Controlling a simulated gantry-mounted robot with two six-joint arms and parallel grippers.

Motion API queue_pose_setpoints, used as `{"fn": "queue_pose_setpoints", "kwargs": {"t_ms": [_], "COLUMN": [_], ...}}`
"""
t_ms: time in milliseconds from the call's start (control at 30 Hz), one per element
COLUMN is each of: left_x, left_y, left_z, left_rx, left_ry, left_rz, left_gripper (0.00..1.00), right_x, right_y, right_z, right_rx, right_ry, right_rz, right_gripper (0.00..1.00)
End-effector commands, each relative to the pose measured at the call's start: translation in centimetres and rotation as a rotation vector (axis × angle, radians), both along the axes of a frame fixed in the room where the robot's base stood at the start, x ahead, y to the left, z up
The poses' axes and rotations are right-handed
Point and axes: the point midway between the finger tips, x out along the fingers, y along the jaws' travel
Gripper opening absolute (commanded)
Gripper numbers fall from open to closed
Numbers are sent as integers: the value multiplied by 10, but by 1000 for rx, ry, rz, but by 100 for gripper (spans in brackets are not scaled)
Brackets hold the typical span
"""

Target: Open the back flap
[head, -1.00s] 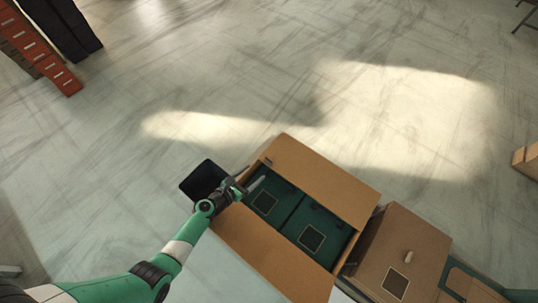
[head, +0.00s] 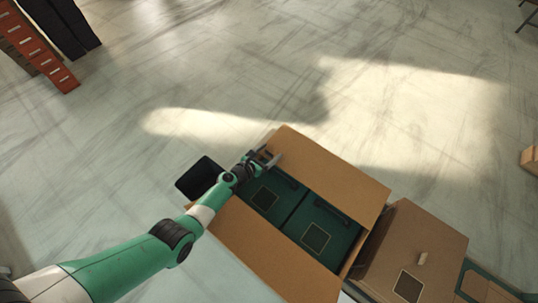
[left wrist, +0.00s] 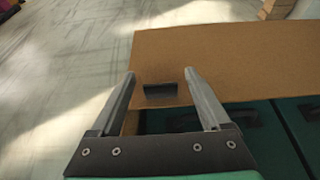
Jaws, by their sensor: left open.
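An open brown carton (head: 350,262) holds green shoe boxes (head: 320,238). Its back flap (head: 335,170) is a wide brown panel along the far side, and it also shows in the left wrist view (left wrist: 240,60). My left gripper (head: 270,158) is over the carton's far left corner, by the left end of the back flap. Its two fingers (left wrist: 160,75) are open with nothing gripped. A dark slot (left wrist: 160,91) shows between them; I cannot tell whether they touch the cardboard. My right gripper is not in view.
The front flap (head: 265,250) lies out toward me. A dark tablet-like panel (head: 199,177) stands left of the carton. A brown box (head: 420,240) with a small label is at the right. Open floor lies beyond the carton.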

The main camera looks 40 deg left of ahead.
Motion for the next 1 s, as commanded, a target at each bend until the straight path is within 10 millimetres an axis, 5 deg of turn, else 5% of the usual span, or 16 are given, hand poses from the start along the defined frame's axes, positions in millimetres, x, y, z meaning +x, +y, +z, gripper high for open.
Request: {"fn": "queue_pose_setpoints", "kwargs": {"t_ms": [167,600,1000], "left_x": [0,-1,-1], "left_y": [0,0,0], "left_z": [1,1,0], "left_rx": [0,0,0], "left_ry": [0,0,0], "left_rz": [0,0,0], "left_gripper": [76,0,0], "right_x": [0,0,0], "right_y": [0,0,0], "right_z": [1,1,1], "right_rx": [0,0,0], "right_ry": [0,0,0], "right_rz": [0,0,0], "right_gripper": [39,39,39]}}
